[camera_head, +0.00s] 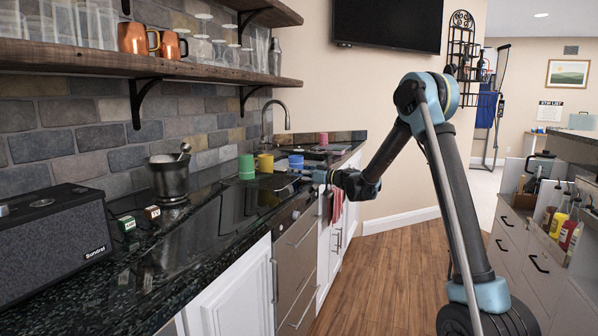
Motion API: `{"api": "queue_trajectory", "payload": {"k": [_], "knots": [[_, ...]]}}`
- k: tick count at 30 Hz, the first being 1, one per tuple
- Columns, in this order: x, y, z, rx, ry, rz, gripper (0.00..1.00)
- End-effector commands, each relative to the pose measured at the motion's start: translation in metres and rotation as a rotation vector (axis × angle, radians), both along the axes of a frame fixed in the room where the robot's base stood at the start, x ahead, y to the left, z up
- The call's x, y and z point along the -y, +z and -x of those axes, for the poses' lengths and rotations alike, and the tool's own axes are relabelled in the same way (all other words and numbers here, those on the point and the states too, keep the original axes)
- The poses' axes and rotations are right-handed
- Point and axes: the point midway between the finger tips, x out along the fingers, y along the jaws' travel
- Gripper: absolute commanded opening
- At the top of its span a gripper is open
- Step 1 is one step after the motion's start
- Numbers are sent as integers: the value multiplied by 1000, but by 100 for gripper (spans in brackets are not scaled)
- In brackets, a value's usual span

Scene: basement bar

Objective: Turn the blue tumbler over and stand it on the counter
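The blue tumbler (296,161) stands at the far part of the dark counter (165,262), to the right of a yellow tumbler (265,163) and a green tumbler (246,168). It is too small here to tell which end is up. My gripper (288,182) reaches in from the right, over the counter's front edge, just below the blue tumbler in the picture. I cannot tell whether it touches the tumbler or whether its fingers are open or shut.
A pink cup (323,138) stands farther back. A tap (272,118) rises behind the tumblers. A metal bucket (169,178), two small boxes (127,225) and a speaker (50,240) stand nearer on the counter. Shelves (150,66) hang above. The red towel (337,203) hangs below my gripper.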

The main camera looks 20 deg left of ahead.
Motion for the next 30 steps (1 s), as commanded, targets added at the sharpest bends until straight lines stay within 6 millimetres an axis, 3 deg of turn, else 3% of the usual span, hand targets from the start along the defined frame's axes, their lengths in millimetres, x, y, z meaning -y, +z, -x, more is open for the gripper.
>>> {"api": "queue_trajectory", "payload": {"k": [1,16,20,27,30], "knots": [[-4,-10,10,8,19,13,71],[4,-15,6,2,19,13,72],[25,-12,8,1,14,10,72],[85,-6,9,1,-8,4,72],[103,-4,13,1,-10,2,72]]}}
